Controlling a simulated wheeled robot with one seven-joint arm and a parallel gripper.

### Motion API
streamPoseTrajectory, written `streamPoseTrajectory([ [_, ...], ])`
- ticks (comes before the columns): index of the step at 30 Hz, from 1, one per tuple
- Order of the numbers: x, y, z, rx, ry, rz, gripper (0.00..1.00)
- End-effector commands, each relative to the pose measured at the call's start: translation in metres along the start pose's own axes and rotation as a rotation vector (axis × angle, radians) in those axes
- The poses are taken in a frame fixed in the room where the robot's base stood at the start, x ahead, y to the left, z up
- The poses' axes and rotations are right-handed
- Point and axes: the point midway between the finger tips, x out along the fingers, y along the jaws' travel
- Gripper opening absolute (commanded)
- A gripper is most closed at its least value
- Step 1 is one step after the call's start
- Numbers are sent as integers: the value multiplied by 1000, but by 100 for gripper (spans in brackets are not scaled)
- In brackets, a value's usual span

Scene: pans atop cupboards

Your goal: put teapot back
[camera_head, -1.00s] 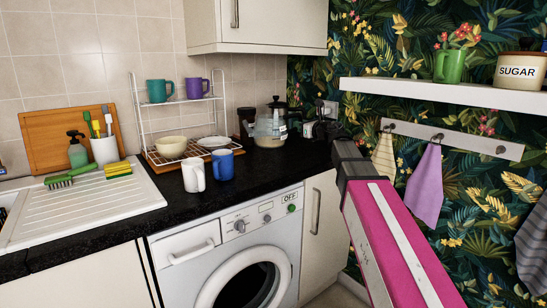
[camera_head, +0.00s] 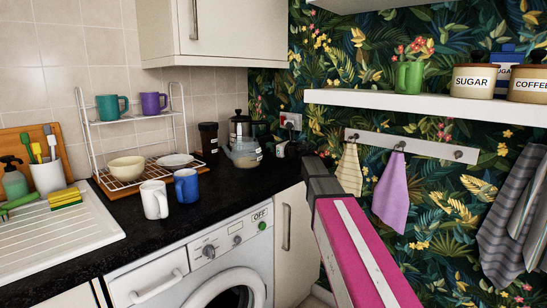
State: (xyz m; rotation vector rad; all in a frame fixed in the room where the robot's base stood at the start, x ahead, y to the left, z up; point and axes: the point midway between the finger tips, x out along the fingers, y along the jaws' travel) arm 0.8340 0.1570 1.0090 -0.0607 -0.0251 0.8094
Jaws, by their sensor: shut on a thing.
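A clear glass teapot (camera_head: 243,152) shows near the back right of the black counter, in front of a dark coffee press. My pink arm reaches in from the lower right. My dark gripper (camera_head: 279,149) is at the teapot's right side and is shut on it, by what looks like its handle side. The fingertips are small and partly hidden by my wrist. I cannot tell whether the teapot's base touches the counter.
A coffee press (camera_head: 239,124) and a dark jar (camera_head: 208,138) stand behind the teapot. A white mug (camera_head: 154,200) and blue mug (camera_head: 187,186) stand in front of the dish rack (camera_head: 128,118). A white shelf (camera_head: 420,105) holds canisters at right.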

Motion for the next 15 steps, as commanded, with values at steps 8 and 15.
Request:
streamPoseTrajectory([
  [8, -1, -8, -12, 3, -1, 0, 0],
  [15, -1, -6, -41, 3, -1, 0, 0],
])
